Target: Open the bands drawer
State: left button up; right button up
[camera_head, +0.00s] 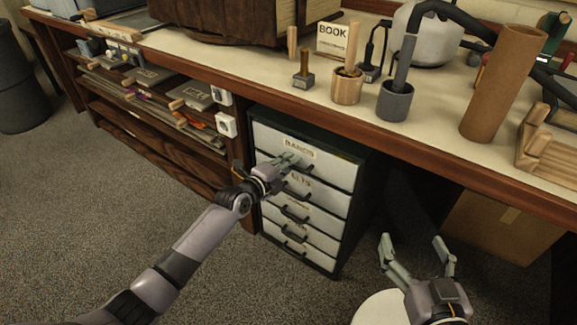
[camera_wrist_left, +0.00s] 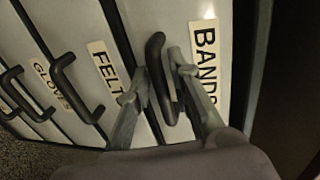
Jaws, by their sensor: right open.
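The bands drawer (camera_head: 326,163) is the top drawer of a dark-green cabinet with white fronts, and it looks closed. Its label reads BANDS in the left wrist view (camera_wrist_left: 204,65). Its black handle (camera_wrist_left: 157,55) stands between the two fingers of my left gripper (camera_wrist_left: 157,78), which look shut on it. My left gripper also shows in the head view (camera_head: 292,161), at the drawer front, where its fingers hide most of the handle. My right gripper (camera_head: 417,252) is open and empty, low and to the right of the cabinet.
Below are more closed drawers, including the felt drawer (camera_wrist_left: 110,75) and the gloves drawer (camera_wrist_left: 50,95). The worktop (camera_head: 245,75) overhangs the cabinet and carries cups and a cardboard tube (camera_head: 502,85). A cardboard box (camera_head: 500,225) stands under it at right.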

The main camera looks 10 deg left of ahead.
pick_arm(q)
grip_shut()
dwell(0.8)
